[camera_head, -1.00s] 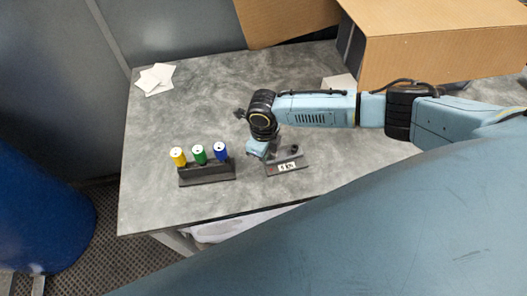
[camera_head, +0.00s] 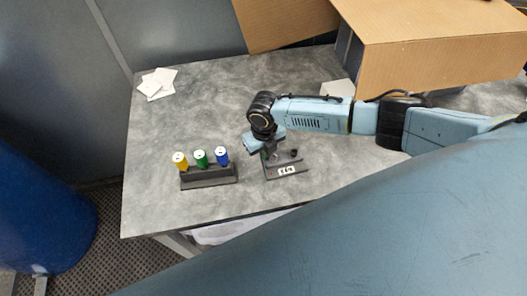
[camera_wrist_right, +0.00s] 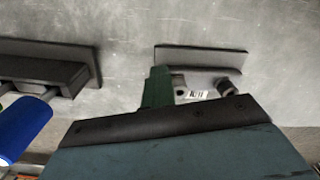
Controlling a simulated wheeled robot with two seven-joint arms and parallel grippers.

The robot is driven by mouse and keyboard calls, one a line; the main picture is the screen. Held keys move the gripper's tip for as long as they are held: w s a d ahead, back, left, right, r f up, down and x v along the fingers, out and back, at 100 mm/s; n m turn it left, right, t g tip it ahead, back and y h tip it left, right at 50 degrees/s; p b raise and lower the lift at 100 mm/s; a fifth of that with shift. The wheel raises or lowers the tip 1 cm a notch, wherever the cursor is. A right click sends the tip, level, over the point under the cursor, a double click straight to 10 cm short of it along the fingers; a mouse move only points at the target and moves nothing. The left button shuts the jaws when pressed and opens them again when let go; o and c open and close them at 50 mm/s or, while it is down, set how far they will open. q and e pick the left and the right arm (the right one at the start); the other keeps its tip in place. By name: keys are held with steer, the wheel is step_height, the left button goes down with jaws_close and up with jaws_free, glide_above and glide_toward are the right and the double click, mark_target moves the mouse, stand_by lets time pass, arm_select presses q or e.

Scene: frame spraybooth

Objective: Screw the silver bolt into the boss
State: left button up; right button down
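A dark fixture (camera_head: 287,170) with a white label stands on the grey table; a short black round post (camera_head: 294,153) rises at its right end. I cannot tell which part is the boss. My right gripper (camera_head: 270,154) points down over the left part of the fixture and hides some of it. In the right wrist view, the fixture plate (camera_wrist_right: 200,58) and black post (camera_wrist_right: 226,87) show past the gripper body. A dark green upright piece (camera_wrist_right: 158,88) stands in front of it; whether it is a finger or something held is unclear. No silver bolt can be made out. My left gripper is out of view.
A dark rack (camera_head: 208,177) left of the fixture holds yellow (camera_head: 180,160), green (camera_head: 200,157) and blue (camera_head: 221,155) cylinders. White papers (camera_head: 157,83) lie at the back left, and a cardboard box (camera_head: 435,48) stands at the back right. The table's left middle is clear.

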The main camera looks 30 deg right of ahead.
steer(key=m, duration=0.2)
steer(key=shift+w+d+m, duration=0.2)
steer(key=shift+d+m, duration=0.05)
steer(key=shift+m, duration=0.05)
steer(key=shift+d+m+p, duration=0.2)
steer(key=shift+m+p, duration=0.5)
steer(key=shift+m, duration=0.3)
steer(key=m, duration=0.2)
steer(key=shift+w+d+m, duration=0.2)
steer(key=shift+d+m, duration=0.1)
steer(key=shift+d, duration=0.05)
steer(key=shift+d+m+p, duration=0.1)
steer(key=shift+m+p, duration=0.3)
steer(key=shift+p, duration=0.1)
steer(key=m, duration=0.1)
steer(key=d+m, duration=0.1)
steer(key=m, duration=0.1)
steer(key=shift+m, duration=0.3)
